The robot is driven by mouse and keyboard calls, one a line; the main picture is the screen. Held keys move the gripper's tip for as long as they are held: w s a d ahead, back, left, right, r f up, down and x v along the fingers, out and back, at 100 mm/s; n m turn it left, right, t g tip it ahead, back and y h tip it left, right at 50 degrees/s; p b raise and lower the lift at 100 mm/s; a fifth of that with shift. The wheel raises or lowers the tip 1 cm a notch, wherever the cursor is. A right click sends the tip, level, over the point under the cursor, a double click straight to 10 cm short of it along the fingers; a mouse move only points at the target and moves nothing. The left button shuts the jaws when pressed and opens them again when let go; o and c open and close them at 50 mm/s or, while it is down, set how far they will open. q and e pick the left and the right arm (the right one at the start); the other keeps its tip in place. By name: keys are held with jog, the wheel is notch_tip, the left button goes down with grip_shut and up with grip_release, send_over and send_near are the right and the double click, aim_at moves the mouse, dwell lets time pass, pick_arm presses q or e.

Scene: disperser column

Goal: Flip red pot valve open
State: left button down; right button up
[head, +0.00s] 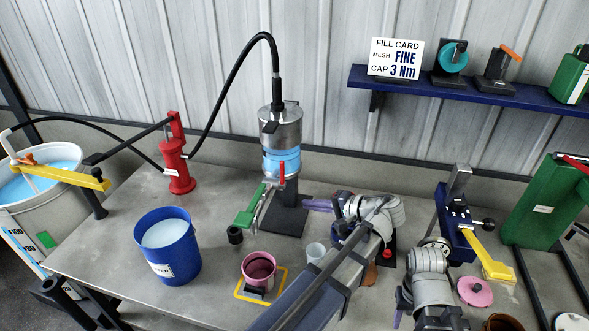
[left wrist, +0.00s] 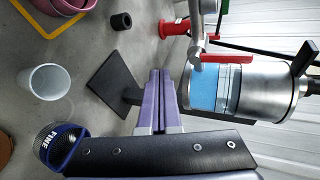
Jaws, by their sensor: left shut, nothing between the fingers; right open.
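The metal column (head: 281,128) with a blue band stands on a dark base at the back of the bench. Its red lever (head: 282,173) points upward, along the column, above a metal spout (head: 262,208); the lever also shows in the left wrist view (left wrist: 226,58). My left gripper (head: 308,204) is right of the column's lower part, with its purple fingers together and empty. In the left wrist view, the shut fingers (left wrist: 158,78) are apart from the lever. My right gripper (head: 398,318) is at the lower right, largely hidden by its wrist, away from the column.
A green handle (head: 248,206) sticks out left of the spout. A pink pot (head: 259,267) stands on a yellow-outlined square, near a clear cup (head: 315,252) and a black cylinder (head: 235,235). A blue bucket (head: 167,249) and red pump (head: 178,168) stand left.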

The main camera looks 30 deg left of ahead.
aim_at(282, 174)
pick_arm(q)
notch_tip(282, 174, up, 8)
jog(key=w+d+y, duration=0.2)
jog(key=y, duration=0.2)
jog(key=shift+w+d+r+t+y, duration=0.15)
jog(key=shift+r+t+y, duration=0.05)
jog(key=shift+t+y, duration=0.1)
jog(key=w+a, duration=0.1)
jog(key=a, duration=0.9)
